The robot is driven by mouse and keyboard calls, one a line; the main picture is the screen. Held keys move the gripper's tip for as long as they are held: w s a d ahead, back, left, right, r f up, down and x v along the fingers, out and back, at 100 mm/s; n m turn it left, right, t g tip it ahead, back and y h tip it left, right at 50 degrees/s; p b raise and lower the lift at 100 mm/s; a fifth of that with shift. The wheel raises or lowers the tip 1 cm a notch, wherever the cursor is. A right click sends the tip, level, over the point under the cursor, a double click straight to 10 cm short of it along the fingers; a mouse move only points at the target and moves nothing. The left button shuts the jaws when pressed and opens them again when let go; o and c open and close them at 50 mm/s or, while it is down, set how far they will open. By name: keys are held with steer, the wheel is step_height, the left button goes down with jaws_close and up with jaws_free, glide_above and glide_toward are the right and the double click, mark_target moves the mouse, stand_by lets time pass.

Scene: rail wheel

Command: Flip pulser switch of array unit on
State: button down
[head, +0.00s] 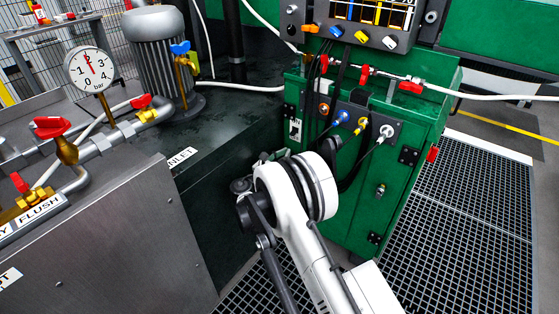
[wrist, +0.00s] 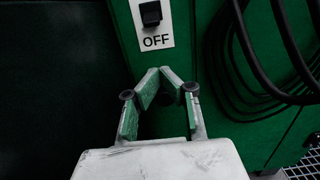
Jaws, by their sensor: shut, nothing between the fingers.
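The pulser switch (wrist: 151,13) is a small black switch on a white plate with OFF printed below it. It sits at the top of the wrist view, on the green cabinet; the plate's top is cut off. In the head view the switch plate (head: 295,129) is small, on the cabinet's left side; its position is too small to read. My gripper (wrist: 159,72) is shut and empty, its fingertips meeting below the OFF label in the wrist picture. I cannot tell how far the tips are from the panel. In the head view my white arm mostly hides the gripper.
The green cabinet (head: 370,205) carries cables and connectors right of the switch. Dark looped cables (wrist: 265,60) hang close right of my gripper. A metal-fronted unit (head: 120,250) with red valves stands at left. Grating floor (head: 470,220) lies open at right.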

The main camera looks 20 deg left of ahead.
mark_target(296, 144)
steer(key=b+x, duration=0.1)
steer(key=x, duration=0.3)
steer(key=shift+w+d, duration=0.1)
steer(key=shift+w, duration=0.3)
steer(key=shift+s+r+b, duration=0.25)
steer(key=shift+r, duration=0.25)
steer(key=shift+s+r+b, duration=0.2)
steer(key=shift+s+r, duration=0.1)
steer(key=shift+r, duration=0.2)
steer(key=shift+s+a+r, duration=0.15)
steer(key=shift+r, duration=0.3)
steer(key=shift+s+a+r, duration=0.1)
steer(key=shift+s+r, duration=0.05)
steer(key=shift+r, duration=0.25)
steer(key=shift+d+r, duration=0.1)
